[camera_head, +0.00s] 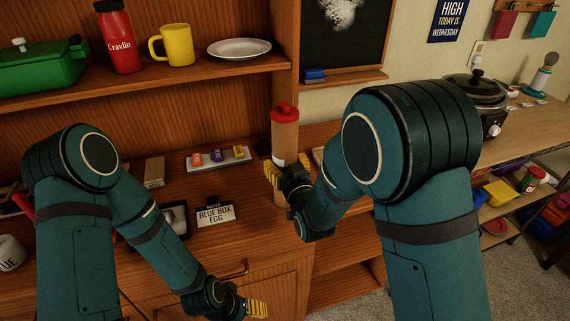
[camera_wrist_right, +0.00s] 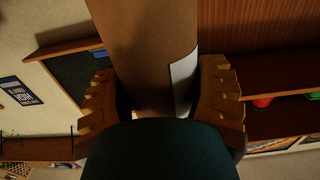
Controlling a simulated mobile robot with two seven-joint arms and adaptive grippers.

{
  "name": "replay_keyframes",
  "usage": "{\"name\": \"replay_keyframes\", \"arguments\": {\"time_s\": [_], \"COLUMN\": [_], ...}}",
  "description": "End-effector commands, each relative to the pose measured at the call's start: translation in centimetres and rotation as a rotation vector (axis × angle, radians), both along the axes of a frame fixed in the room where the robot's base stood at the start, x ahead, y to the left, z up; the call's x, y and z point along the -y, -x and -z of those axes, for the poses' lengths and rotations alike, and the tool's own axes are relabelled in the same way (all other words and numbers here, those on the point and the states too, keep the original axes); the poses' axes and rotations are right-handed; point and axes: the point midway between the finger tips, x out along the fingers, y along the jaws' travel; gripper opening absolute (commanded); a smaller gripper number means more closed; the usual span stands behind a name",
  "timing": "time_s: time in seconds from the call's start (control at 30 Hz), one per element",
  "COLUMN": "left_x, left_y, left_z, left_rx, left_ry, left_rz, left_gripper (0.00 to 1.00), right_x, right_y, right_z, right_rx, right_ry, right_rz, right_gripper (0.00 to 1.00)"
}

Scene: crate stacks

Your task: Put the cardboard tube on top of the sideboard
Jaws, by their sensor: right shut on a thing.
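The cardboard tube (camera_head: 285,135) is brown with a red cap and stands upright in the middle of the head view. My right gripper (camera_head: 277,172) is shut around its lower part; in the right wrist view the tube (camera_wrist_right: 145,45), with a white label, lies between the two yellow fingers. The sideboard (camera_head: 235,235) is the wooden unit with a top surface and doors below. The tube's lower end is partly hidden by the gripper, and I cannot tell whether it touches the sideboard top. My left gripper (camera_head: 257,308) is low, in front of the sideboard doors; its opening is unclear.
On the sideboard top are a small sign (camera_head: 215,214), a tray with small coloured items (camera_head: 218,159) and a white mug (camera_head: 11,253).

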Motion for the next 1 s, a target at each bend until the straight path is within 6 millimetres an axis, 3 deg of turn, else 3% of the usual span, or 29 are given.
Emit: {"name": "replay_keyframes", "arguments": {"time_s": [0.27, 0.3, 0.37, 0.8, 1.0], "left_x": [0.0, 0.0, 0.0, 0.0, 0.0], "left_y": [-0.1, -0.1, -0.1, 0.0, 0.0], "left_z": [0.5, 0.3, 0.3, -0.3, -0.2], "left_rx": [0.002, 0.002, 0.002, -0.001, -0.001], "left_ry": [0.0, 0.0, 0.0, 0.0, 0.0], "left_rz": [-0.001, -0.001, -0.001, 0.0, 0.0], "left_gripper": [0.7, 0.7, 0.7, 0.7, 0.7], "right_x": [0.0, 0.0, 0.0, 0.0, 1.2], "right_y": [0.0, 0.0, 0.0, 0.1, 3.5], "right_z": [0.2, 0.2, 0.1, -0.3, -0.1], "right_rx": [0.003, 0.0, 0.0, 0.0, -0.003], "right_ry": [-0.001, 0.0, 0.0, 0.0, -0.001], "right_rz": [0.0, 0.0, 0.0, 0.0, 0.002], "right_gripper": [0.18, 0.78, 0.95, 0.95, 0.95]}}
